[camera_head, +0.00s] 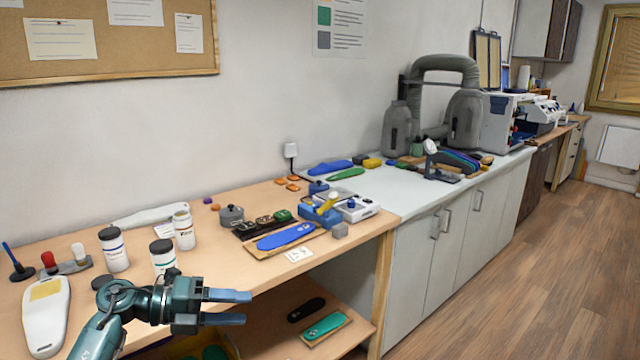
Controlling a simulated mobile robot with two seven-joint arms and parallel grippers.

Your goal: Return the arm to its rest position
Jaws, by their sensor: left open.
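My left gripper (228,307) is in the lower left of the head view, in front of the wooden bench's front edge. Its two teal fingers point right, are apart, and hold nothing between them. My left arm (112,318) comes in from the bottom left, bent at the wrist, and hides part of the bench's front edge. My right gripper and arm do not show.
The wooden bench (150,223) carries jars (114,250), a blue insole (286,236) on a board, and a blue-and-yellow device (322,212). A lower shelf (268,345) holds a green insole (325,325). White cabinets (455,225) stand right; the wooden floor (520,270) is clear.

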